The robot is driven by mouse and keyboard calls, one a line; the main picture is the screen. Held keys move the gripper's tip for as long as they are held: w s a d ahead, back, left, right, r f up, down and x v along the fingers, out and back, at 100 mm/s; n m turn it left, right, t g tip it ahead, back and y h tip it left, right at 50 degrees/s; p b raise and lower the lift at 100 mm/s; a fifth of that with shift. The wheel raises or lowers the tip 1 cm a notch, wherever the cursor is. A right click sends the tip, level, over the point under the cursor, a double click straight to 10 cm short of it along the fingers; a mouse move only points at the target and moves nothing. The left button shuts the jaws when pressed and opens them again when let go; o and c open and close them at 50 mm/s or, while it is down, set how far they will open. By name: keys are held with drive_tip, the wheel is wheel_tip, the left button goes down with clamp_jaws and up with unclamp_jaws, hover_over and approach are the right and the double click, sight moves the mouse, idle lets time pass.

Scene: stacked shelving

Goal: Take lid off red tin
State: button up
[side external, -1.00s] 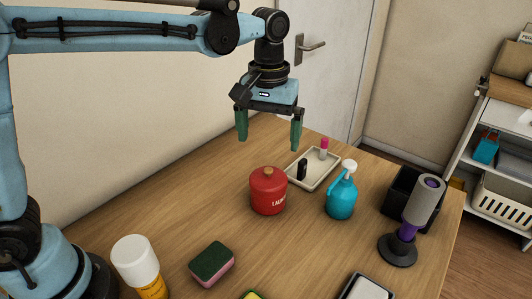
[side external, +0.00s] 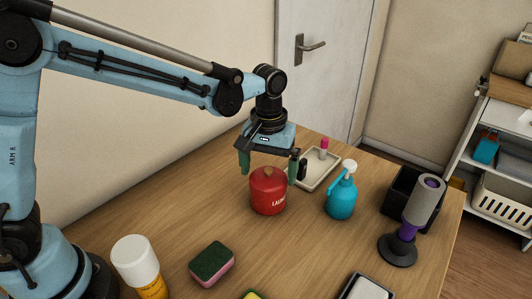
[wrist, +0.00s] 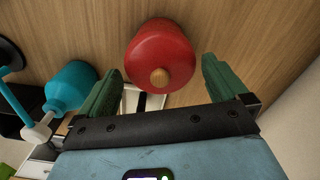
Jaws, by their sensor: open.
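Nothing is held. I cannot tell whether a finger touches the tin.
A teal spray bottle (side external: 341,197) stands to the right of the tin. A beige tray (side external: 322,176) with small items is behind it. A sponge (side external: 211,263), a white-capped can (side external: 136,260) and a grey device on a stand (side external: 424,205) stand around. The table left of the tin is clear.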

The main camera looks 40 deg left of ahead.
drive_tip(key=c, duration=1.1)
